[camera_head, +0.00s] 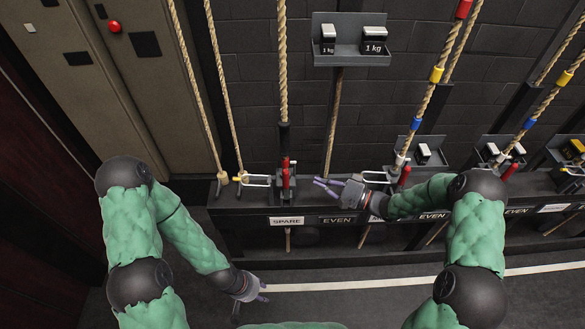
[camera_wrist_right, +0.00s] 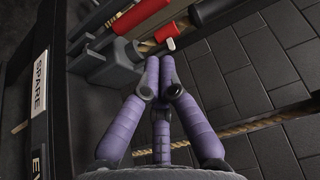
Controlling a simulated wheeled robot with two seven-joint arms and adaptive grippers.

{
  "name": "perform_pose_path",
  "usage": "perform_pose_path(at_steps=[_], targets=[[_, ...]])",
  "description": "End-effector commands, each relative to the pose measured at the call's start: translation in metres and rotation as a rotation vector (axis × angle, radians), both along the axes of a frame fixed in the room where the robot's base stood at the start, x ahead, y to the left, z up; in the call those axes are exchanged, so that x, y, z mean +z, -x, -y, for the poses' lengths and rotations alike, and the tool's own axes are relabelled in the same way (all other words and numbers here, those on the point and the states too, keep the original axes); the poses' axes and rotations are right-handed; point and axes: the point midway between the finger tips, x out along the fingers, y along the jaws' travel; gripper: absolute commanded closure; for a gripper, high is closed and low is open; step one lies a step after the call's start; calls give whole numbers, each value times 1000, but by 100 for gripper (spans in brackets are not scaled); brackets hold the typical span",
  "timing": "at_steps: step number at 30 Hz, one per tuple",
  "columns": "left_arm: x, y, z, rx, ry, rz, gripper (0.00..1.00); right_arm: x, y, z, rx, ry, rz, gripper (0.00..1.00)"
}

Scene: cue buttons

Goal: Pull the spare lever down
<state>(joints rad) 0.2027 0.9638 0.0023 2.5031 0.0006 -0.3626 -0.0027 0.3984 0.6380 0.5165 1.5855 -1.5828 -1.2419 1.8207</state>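The spare lever (camera_head: 286,178) is a red handle standing upright in front of a rope, above the white SPARE label (camera_head: 286,221). In the right wrist view a red handle (camera_wrist_right: 141,15) shows at the top, and the SPARE label (camera_wrist_right: 40,82) is at the left. My right gripper (camera_head: 318,184) is just right of the lever, fingers pointing left at it, with a gap between. Its purple fingers (camera_wrist_right: 159,62) look empty and apart from the handle. My left gripper (camera_head: 265,291) is low, near the white floor line, with fingers spread and nothing in them.
A dark rail (camera_head: 330,240) carries several labelled levers; another red handle (camera_head: 404,176) stands to the right. Ropes rise along the wall. A shelf (camera_head: 350,59) holds two 1 kg weights above. A cabinet with a red button (camera_head: 115,26) is at left.

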Motion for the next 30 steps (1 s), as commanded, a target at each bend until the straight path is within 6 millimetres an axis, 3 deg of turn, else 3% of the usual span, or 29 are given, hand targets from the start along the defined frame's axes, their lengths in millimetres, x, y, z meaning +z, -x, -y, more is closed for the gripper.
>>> perform_pose_path(at_steps=[14, 30], targets=[[-3, 0, 0, 0, 0, -1, 60, -1, -4, -9, 3, -1, 0, 100], [-25, 0, 0, 0, 0, 0, 60, -1, -42, -80, 3, -1, 0, 100]])
